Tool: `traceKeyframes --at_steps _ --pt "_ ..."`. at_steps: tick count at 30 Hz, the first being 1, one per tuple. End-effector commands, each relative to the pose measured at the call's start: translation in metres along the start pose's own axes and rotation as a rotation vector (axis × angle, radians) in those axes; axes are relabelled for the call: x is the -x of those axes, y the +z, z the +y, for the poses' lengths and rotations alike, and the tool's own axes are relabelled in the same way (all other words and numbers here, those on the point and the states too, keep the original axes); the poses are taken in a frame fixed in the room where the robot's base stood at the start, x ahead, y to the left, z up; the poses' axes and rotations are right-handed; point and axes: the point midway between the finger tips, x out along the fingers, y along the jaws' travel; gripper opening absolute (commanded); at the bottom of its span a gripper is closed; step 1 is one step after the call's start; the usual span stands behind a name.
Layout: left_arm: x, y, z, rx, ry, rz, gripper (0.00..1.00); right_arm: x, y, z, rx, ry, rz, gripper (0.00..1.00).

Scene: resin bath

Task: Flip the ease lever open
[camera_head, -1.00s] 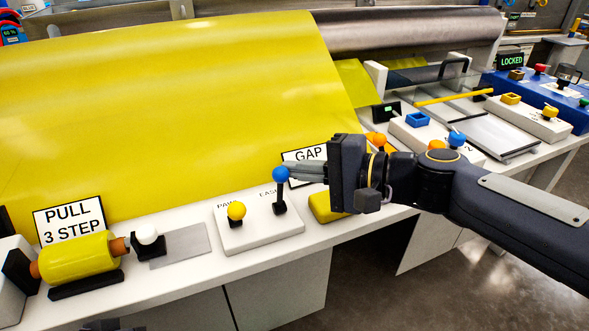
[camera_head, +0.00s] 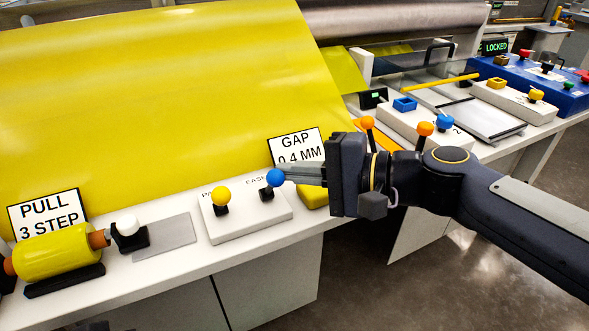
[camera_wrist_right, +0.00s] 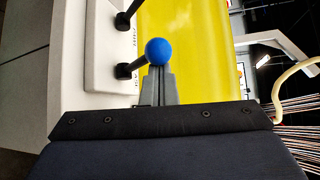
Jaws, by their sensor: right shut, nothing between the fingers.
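The ease lever is the blue-knobbed lever (camera_head: 273,179) on the right half of a white lever box (camera_head: 246,223). Its stem leans toward the right, to my right gripper's side. Beside it on the same box stands a yellow-knobbed lever (camera_head: 221,196). My right gripper (camera_head: 283,175) is shut and empty, coming in from the right with its fingertips at the blue knob. In the right wrist view the blue knob (camera_wrist_right: 158,51) sits right at the tips of the shut fingers (camera_wrist_right: 157,86).
A yellow sheet (camera_head: 150,100) slopes behind the box. A GAP sign (camera_head: 297,146) stands just behind my fingers. A yellow roller (camera_head: 52,253) and a white knob (camera_head: 127,225) are at left. Orange-knobbed levers (camera_head: 425,129) stand close behind my wrist.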

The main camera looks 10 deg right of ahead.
Motion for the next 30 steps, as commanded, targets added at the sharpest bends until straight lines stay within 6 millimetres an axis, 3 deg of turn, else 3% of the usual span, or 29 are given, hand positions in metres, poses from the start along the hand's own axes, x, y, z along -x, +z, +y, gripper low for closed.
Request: traceKeyframes --at_steps 11,22,30 --pt "0.002 -0.001 0.001 0.0 0.0 0.0 0.36 0.004 0.0 -0.001 0.001 -0.001 0.002 0.0" --pt "0.017 -0.009 0.008 0.0 0.0 0.0 0.36 0.061 0.0 -0.003 0.001 -0.002 0.004 0.0" --pt "0.019 -0.01 0.009 0.0 0.0 0.0 0.36 0.078 0.0 0.0 0.0 0.0 0.0 0.0"
